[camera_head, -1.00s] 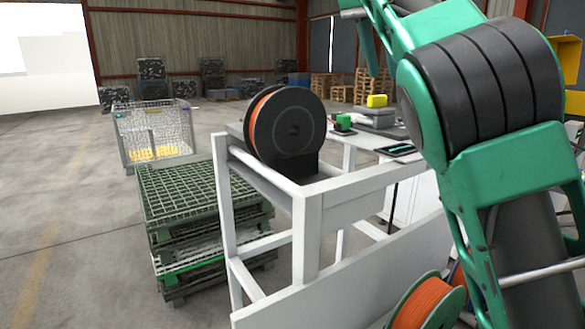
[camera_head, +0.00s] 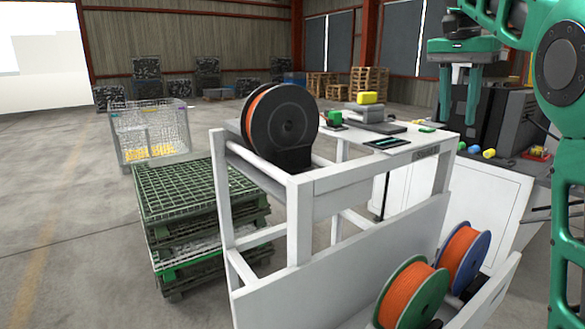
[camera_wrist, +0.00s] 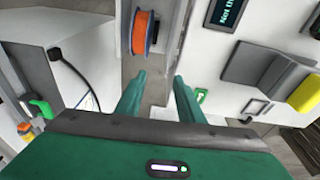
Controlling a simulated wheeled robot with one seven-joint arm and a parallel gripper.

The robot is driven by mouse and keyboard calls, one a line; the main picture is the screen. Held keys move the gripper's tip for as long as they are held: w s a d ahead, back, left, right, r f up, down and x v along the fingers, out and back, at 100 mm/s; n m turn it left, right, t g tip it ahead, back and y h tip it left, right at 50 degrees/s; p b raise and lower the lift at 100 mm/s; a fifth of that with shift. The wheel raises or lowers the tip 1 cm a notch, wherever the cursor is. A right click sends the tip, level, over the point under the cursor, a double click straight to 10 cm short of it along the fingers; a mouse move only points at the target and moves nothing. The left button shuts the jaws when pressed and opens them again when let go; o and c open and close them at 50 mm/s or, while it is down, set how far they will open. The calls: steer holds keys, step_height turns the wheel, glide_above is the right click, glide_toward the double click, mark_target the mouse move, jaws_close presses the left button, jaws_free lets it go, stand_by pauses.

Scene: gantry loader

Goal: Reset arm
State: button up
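My gripper (camera_head: 459,105) shows at the upper right of the head view, green, with two fingers pointing down. It hangs above and behind the right end of the white rack (camera_head: 300,205). In the wrist view the two green fingers (camera_wrist: 158,95) stand apart with nothing between them, so it is open and empty. My green arm runs down the right edge of the head view.
A black spool with orange filament (camera_head: 283,127) stands on the rack's top. Two orange spools (camera_head: 408,300) (camera_head: 464,257) sit in the lower tray. Green mesh pallets (camera_head: 190,189) and a wire cage (camera_head: 150,132) stand left. Floor at far left is clear.

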steer(key=s+d+f+n+y, duration=0.1)
steer(key=s+d+f+y, duration=0.1)
steer(key=s+d+f, duration=0.9)
steer(key=s+a+f+n, duration=0.1)
steer(key=s+a+f, duration=0.2)
steer(key=s+f, duration=0.8)
steer(key=s+a+f+n, duration=0.2)
steer(key=s+a+f, duration=0.1)
steer(key=s+f, duration=0.8)
steer(key=shift+s+a+f+n+g, duration=0.15)
steer(key=shift+s+f+n+g, duration=0.2)
steer(key=shift+s, duration=0.45)
steer(key=shift+r, duration=0.15)
steer(key=shift+w+f, duration=0.25)
steer(key=shift+w, duration=0.4)
